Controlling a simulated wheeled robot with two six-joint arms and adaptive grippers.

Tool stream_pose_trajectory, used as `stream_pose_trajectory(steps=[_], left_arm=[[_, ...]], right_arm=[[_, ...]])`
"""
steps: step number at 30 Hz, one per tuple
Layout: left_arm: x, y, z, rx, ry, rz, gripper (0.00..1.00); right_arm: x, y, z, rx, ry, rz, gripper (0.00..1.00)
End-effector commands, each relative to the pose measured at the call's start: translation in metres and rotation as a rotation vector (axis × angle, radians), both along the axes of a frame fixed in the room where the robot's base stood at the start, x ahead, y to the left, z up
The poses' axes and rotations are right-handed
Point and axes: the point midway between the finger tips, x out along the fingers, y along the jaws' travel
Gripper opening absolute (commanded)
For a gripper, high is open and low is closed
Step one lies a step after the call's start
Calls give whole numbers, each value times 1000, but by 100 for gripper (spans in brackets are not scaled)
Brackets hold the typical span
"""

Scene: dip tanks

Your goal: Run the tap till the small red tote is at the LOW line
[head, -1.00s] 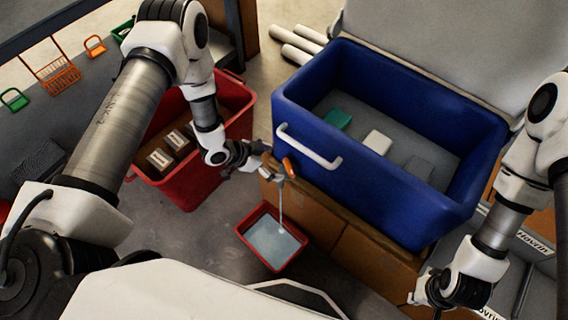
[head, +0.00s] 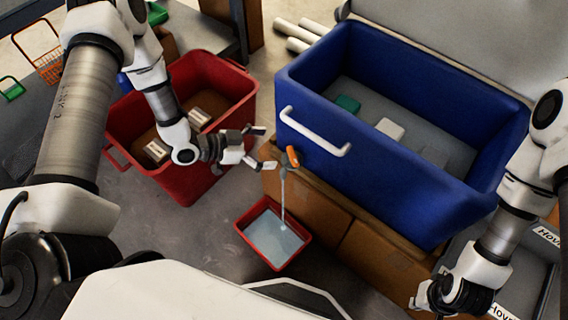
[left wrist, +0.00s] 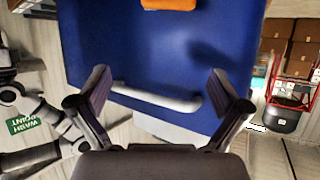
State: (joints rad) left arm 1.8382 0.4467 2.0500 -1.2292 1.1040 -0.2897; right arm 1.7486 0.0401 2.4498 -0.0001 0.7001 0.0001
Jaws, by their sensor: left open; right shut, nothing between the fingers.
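The small red tote (head: 241,237) stands on the floor below the tap (head: 284,180). A thin water stream (head: 283,205) runs from the tap into it, and pale water (head: 272,240) covers its bottom. I cannot make out the LOW line. The tap has an orange lever (head: 292,156); an orange piece (left wrist: 168,4) also shows at the top of the left wrist view. My left gripper (head: 263,148) is open and empty, just left of the lever and apart from it. My right gripper (head: 424,303) is shut and empty at the lower right.
A blue tank (head: 385,165) with a white handle (head: 315,132) stands right of the tap on brown boxes (head: 360,250). It holds a green block and pale blocks. A larger red tote (head: 190,185) with labelled blocks stands at left. Floor left of the small tote is clear.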

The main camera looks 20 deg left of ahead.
Motion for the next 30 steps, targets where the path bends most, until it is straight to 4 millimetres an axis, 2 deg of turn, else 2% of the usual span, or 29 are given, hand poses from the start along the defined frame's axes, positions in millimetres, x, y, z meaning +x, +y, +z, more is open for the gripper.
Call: stream_pose_trajectory(steps=[1, 4, 9, 21, 29, 30], left_arm=[[0, 3, -35, -17, -10, 7, 100], [0, 8, -50, -26, -15, 21, 100], [6, 5, -52, -23, -15, 24, 100], [43, -44, -76, -23, -15, 24, 100], [46, -47, -77, -24, -14, 28, 100], [46, -47, -77, -25, -14, 27, 96]], right_arm=[[0, 0, -39, 0, 0, 0, 0], [0, 0, -58, 0, 0, 0, 0], [1, 0, -59, 0, -1, 0, 0], [1, 0, -70, 0, -1, 0, 0], [1, 0, -70, 0, -1, 0, 0], [1, 0, -70, 0, -1, 0, 0]])
